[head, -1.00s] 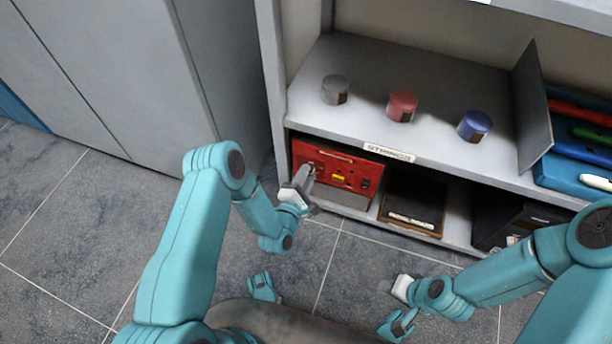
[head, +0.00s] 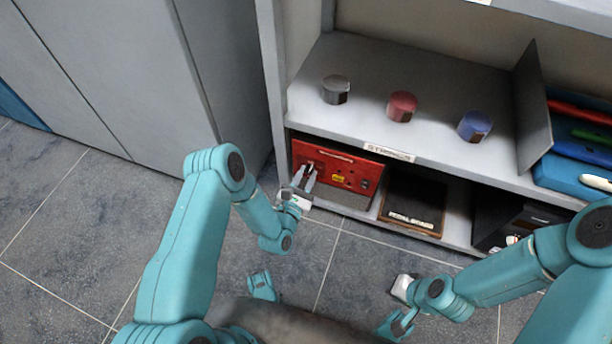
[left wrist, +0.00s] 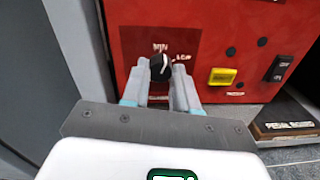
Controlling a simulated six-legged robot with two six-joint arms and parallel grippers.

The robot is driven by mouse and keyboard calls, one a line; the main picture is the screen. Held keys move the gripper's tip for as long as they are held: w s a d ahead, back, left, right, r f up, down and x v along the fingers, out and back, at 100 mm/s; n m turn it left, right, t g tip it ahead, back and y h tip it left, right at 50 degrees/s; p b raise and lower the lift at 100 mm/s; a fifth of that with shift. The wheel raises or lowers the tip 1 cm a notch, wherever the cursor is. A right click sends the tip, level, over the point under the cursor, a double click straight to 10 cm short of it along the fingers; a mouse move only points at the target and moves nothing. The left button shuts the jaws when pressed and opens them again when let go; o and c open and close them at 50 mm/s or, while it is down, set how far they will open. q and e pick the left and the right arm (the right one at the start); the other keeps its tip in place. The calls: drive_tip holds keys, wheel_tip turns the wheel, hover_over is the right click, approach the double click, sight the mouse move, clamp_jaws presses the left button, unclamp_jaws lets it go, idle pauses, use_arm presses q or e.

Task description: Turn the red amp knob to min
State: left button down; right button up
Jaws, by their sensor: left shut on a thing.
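The red amp (head: 350,171) stands on the lower shelf in the head view, below the STRINGS label. Its black knob (left wrist: 158,66) with a white pointer line shows in the left wrist view, on a dark red panel with a MIN mark at its upper left. My left gripper (head: 309,172) reaches the left part of the amp front. In the left wrist view its two fingers (left wrist: 160,73) are on both sides of the knob, shut on it. The pointer slants steeply, near upright. My right gripper (head: 400,289) is at lower right, away from the shelf; its fingers are unclear.
A yellow part (left wrist: 222,76) and a black switch (left wrist: 279,68) are on the amp, right of the knob. A dark pedal board (head: 412,203) lies right of the amp. Grey, red and blue cylinders stand on the shelf above. A grey side panel stands left of the amp.

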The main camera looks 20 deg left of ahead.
use_arm(q)
drive_tip(key=shift+w+r+n, duration=0.1)
drive_tip(key=shift+n, duration=1.9)
drive_tip(key=c, duration=0.9)
unclamp_jaws()
drive_tip(key=shift+o, duration=0.2)
drive_tip(key=shift+s, duration=0.2)
